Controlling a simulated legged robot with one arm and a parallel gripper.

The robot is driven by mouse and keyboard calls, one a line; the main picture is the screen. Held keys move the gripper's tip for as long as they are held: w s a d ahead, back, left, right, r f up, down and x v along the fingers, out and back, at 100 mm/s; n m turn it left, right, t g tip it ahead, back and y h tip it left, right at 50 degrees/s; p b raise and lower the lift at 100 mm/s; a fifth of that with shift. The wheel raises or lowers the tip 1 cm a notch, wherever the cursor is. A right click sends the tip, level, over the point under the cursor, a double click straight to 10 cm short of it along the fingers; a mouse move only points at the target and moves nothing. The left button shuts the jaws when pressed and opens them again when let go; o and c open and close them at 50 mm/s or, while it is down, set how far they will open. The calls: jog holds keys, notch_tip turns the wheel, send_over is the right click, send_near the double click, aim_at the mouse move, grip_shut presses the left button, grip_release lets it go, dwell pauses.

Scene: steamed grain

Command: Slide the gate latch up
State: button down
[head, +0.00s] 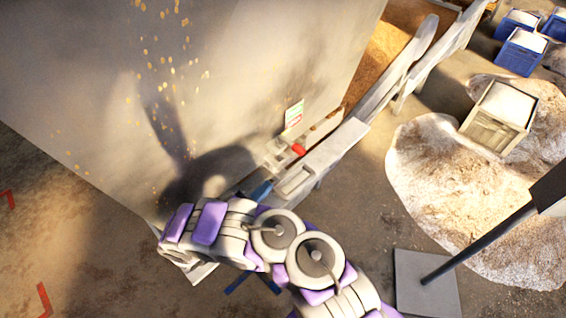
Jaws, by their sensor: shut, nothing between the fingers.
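A red handle-like piece (298,149) sits on a pale rail assembly along the foot of the large grey wall. A blue piece (262,190) shows lower on the same assembly, close above my arm. I cannot tell for certain which piece is the gate latch. My arm, white with purple panels, reaches from the bottom edge toward the left. The gripper end (172,238) is low and left of the red and blue pieces, near the wall's lower corner. Its fingers are hard to make out, and it looks shut and empty. My arm hides part of the assembly's lower end.
The tall grey wall (240,60) fills the upper left. A pale wooden trough (395,80) runs to the upper right. Right are a grain heap (430,170), a filled crate (500,112), blue bins (520,52) and a dark post on a plate (425,285).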

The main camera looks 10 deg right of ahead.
jog(key=f+b+x, duration=0.1)
jog(key=b+x, duration=0.1)
jog(key=x, duration=0.8)
notch_tip(320, 180, up, 7)
jog(key=p, duration=0.1)
jog(key=shift+w+d+r+n+p, duration=0.2)
jog(key=shift+w+d+n+p, duration=0.15)
jog(key=shift+w+d, duration=0.15)
dwell(0.9)
jog(key=shift+a, duration=0.2)
jog(key=shift+f+t+y, duration=0.1)
jog(key=shift+t+y, duration=0.3)
dwell(0.4)
